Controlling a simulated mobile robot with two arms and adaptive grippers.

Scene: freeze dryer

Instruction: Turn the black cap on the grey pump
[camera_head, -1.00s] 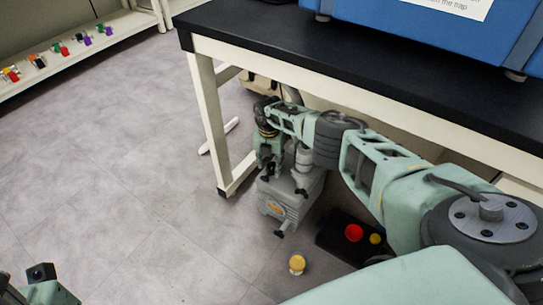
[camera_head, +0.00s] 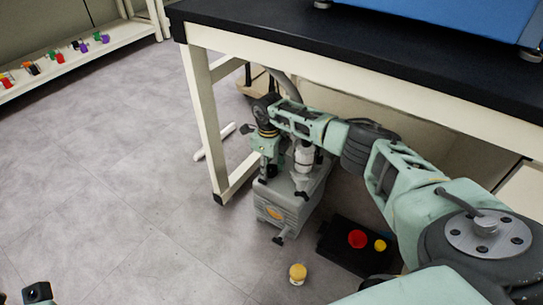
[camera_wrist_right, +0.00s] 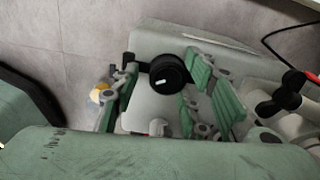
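The grey pump (camera_head: 283,207) stands on the floor under the bench. In the head view my right gripper (camera_head: 268,170) points down over its far left part and hides the cap there. In the right wrist view the black cap (camera_wrist_right: 168,74), round with a white mark, sits on the pale grey pump top (camera_wrist_right: 150,42). The right gripper's fingers (camera_wrist_right: 163,95) are spread apart on either side of the cap. I cannot tell whether they touch it. Of my left arm only a small part shows at the bottom left of the head view.
The bench (camera_head: 350,60) with its white frame stands over the pump; its leg (camera_head: 204,125) is just left. A yellow-capped jar (camera_head: 298,274) stands on the floor in front. A black box with red and yellow knobs (camera_head: 340,250) is at the right.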

